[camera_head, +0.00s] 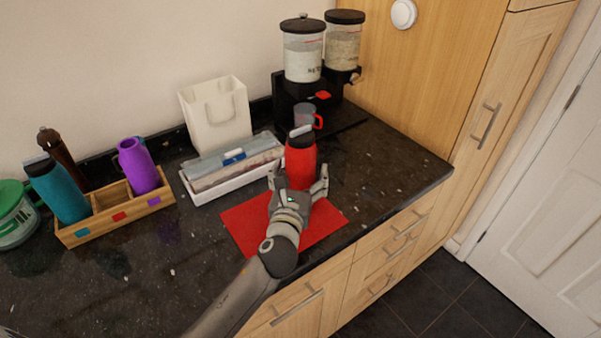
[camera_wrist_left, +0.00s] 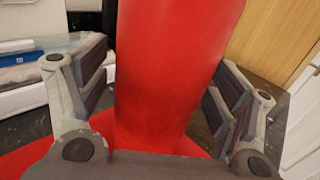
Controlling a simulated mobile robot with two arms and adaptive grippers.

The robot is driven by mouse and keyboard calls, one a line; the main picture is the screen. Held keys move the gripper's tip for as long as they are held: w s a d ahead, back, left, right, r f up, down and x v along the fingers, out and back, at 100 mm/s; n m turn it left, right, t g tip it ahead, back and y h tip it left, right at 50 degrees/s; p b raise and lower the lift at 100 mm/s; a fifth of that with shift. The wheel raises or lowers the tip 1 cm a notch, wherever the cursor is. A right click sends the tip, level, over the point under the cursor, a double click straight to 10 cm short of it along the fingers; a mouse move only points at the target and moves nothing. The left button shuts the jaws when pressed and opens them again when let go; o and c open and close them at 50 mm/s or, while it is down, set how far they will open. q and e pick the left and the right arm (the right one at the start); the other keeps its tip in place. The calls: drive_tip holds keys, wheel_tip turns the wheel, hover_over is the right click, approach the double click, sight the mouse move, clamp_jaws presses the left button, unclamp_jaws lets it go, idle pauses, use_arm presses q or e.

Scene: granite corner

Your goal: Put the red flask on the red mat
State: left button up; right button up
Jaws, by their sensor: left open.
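The red flask (camera_head: 300,160) stands upright at the back part of the red mat (camera_head: 245,225) on the dark counter. It fills the middle of the left wrist view (camera_wrist_left: 170,70). My left gripper (camera_head: 300,182) is open, with one finger on each side of the flask. In the left wrist view, gaps show between the finger pads and the flask. The flask's base is partly hidden by the gripper, and red mat shows around it in the wrist view (camera_wrist_left: 35,160). My right gripper is not in view.
A wooden crate (camera_head: 117,212) with a teal flask (camera_head: 60,192) and a purple flask (camera_head: 138,165) stands at the left. A white tray (camera_head: 232,188) is behind the mat. A dispenser (camera_head: 300,60), with a grey cup (camera_head: 304,115) in front, is at the back. Free counter lies right of the mat.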

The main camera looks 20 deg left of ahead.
use_arm(q)
drive_tip(key=shift+r, duration=0.1)
drive_tip(key=shift+s, duration=0.15)
drive_tip(key=s, duration=0.3)
drive_tip(key=s+b, duration=0.1)
drive_tip(key=s, duration=0.2)
drive_tip(key=s+d, duration=0.1)
drive_tip(key=s, duration=0.3)
drive_tip(key=shift+d, duration=0.1)
drive_tip(key=shift+s, duration=0.85)
drive_tip(key=shift+r, duration=0.15)
